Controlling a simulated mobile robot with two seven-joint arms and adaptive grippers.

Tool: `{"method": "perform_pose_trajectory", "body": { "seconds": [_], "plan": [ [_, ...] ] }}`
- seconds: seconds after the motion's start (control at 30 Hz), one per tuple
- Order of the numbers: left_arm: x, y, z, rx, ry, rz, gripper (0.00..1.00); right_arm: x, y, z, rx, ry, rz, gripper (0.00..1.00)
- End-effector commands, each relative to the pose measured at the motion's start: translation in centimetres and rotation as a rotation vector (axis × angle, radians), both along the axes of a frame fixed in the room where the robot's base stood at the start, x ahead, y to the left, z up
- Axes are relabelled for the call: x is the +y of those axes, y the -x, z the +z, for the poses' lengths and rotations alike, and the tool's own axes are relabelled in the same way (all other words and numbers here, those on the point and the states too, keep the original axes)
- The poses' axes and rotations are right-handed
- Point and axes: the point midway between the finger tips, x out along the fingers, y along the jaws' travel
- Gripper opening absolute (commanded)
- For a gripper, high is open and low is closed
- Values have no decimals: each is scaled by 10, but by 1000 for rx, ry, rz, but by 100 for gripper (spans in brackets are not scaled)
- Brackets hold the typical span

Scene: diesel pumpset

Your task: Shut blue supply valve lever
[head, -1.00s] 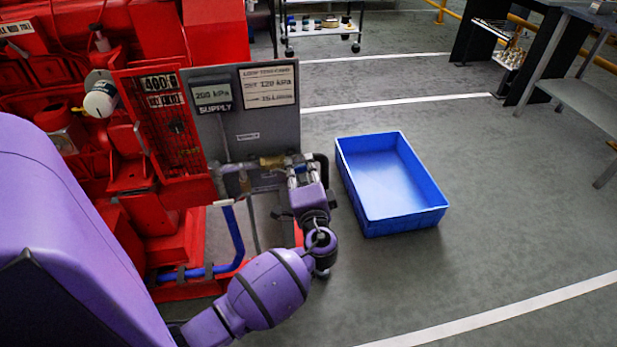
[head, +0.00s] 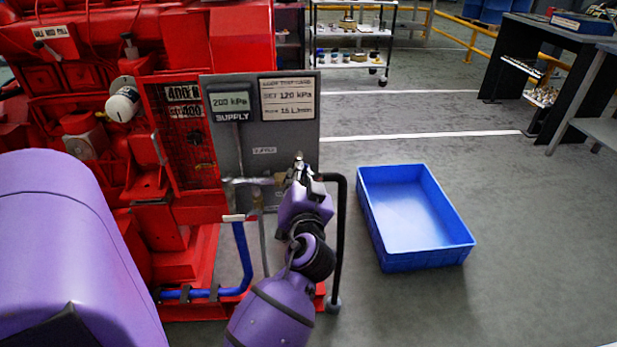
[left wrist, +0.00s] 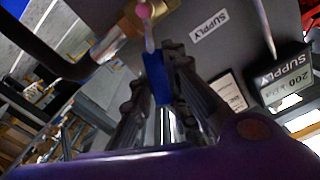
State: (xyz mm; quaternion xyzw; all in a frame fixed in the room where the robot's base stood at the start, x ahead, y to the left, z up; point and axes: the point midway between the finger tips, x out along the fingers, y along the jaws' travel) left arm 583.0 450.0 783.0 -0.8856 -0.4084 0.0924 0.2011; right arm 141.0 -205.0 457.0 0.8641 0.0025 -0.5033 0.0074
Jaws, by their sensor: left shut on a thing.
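The blue supply valve lever (left wrist: 157,80) shows in the left wrist view between the two fingers of my left gripper (left wrist: 165,105). The gripper is shut on it. A thin pale stem with a pink end and a brass fitting (left wrist: 140,20) lies just beyond the lever. In the head view my left gripper (head: 300,172) is at the right end of the pipe run, in front of the grey supply panel (head: 285,140). It hides the lever there. My right gripper is not in view.
The red pumpset (head: 150,210) stands left of the panel. A black hose (head: 341,240) bends down just right of my gripper. A blue pipe (head: 243,255) runs below. An empty blue crate (head: 390,258) is on the floor to the right, with clear floor around it.

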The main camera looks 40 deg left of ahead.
Motion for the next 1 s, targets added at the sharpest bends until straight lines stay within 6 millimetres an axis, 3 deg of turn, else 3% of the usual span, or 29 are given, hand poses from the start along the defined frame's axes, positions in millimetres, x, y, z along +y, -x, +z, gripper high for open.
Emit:
{"method": "perform_pose_trajectory", "body": {
  "seconds": [0.27, 1.0],
  "plan": [
    [9, 12, 2, -168, 148, 2, 0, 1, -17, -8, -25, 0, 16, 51],
    [17, 21, 6, -313, 271, 0, 0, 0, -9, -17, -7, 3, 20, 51]
  ]
}}
